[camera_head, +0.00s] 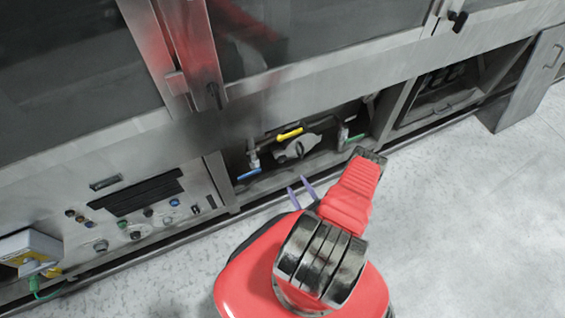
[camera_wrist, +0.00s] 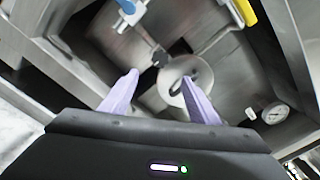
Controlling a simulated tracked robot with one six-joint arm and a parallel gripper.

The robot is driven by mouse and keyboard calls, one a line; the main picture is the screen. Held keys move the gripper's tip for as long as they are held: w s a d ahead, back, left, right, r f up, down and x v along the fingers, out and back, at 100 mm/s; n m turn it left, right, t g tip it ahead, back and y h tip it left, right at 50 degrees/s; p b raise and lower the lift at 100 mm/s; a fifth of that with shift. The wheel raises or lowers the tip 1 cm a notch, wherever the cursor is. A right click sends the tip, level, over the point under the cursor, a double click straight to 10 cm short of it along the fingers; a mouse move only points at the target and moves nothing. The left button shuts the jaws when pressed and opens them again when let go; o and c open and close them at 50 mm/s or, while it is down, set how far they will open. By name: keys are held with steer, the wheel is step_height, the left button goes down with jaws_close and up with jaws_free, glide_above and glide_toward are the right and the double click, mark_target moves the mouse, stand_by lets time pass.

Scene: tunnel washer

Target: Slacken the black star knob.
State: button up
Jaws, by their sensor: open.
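In the wrist view, the black star knob (camera_wrist: 160,58) is a small dark lobed shape beside a round pale metal cover (camera_wrist: 181,88), inside the open bay. It lies beyond my fingertips, between their directions. My gripper (camera_wrist: 160,78) has two purple fingers spread apart with nothing between them. In the head view, my gripper (camera_head: 297,183) is in front of the bay, low near the floor edge, apart from the fittings. The round cover (camera_head: 305,148) shows there with dark parts on it, too small to tell the knob surely.
A yellow lever (camera_head: 289,134) is above the cover, a blue lever (camera_head: 249,174) to the left, and a green handle (camera_head: 355,138) to the right. A dial gauge (camera_wrist: 275,114) is at right in the wrist view. Metal walls frame the bay. The floor (camera_head: 455,200) at right is clear.

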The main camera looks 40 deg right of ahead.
mark_target(283, 161)
steer(key=shift+w, duration=0.15)
steer(key=shift+x, duration=6.85)
steer(key=shift+c, duration=0.6)
steer(key=shift+a, duration=0.1)
steer(key=c, duration=0.9)
